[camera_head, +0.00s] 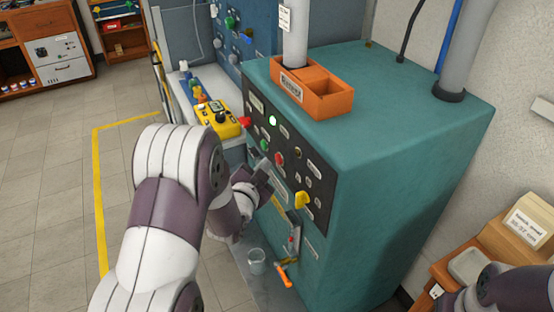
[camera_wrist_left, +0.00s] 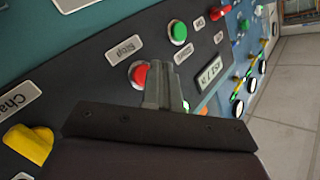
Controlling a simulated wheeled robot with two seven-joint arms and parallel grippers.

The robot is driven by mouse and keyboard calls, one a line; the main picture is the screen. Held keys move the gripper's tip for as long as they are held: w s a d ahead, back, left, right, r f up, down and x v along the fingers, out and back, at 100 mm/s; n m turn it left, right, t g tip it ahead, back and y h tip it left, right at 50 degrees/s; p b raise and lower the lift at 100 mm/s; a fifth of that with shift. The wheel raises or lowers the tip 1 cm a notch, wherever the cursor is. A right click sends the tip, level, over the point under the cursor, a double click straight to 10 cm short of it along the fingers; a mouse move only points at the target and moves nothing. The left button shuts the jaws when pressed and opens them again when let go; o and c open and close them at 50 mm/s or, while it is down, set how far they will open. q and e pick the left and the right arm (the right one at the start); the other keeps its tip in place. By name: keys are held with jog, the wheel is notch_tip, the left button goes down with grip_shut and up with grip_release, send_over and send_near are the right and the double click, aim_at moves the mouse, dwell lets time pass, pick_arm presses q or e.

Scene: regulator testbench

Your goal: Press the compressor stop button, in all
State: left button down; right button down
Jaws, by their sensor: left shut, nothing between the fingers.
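The red stop button (camera_head: 279,159) is on the dark panel of the teal compressor cabinet. In the left wrist view the red button (camera_wrist_left: 138,74) sits beside a "Stop" label (camera_wrist_left: 125,48). My left gripper (camera_head: 264,170) is shut and empty in front of the panel, just left of and below the button in the head view. In the wrist view its fingertips (camera_wrist_left: 163,68) overlap the button's right edge and hide a little of it. I cannot tell whether they touch it. A green button (camera_wrist_left: 179,32) is close by. My right gripper is not in view.
A yellow knob (camera_head: 302,199) and a red knob (camera_head: 246,121) are on the same panel. An orange tray (camera_head: 325,100) sits on the cabinet top. A glass beaker (camera_head: 257,261) stands low by the cabinet front. Open floor (camera_head: 50,170) lies to the left.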

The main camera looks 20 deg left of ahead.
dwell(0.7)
pick_arm(q)
jog(key=shift+w+d, duration=0.25)
jog(key=shift+w, duration=0.1)
jog(key=shift+w+d+b, duration=0.3)
jog(key=shift+w+b, duration=0.05)
dwell(0.7)
dwell(0.3)
jog(key=shift+s+a, duration=0.55)
jog(key=shift+s, duration=0.15)
jog(key=shift+s+a, duration=1.65)
jog(key=shift+s, duration=0.25)
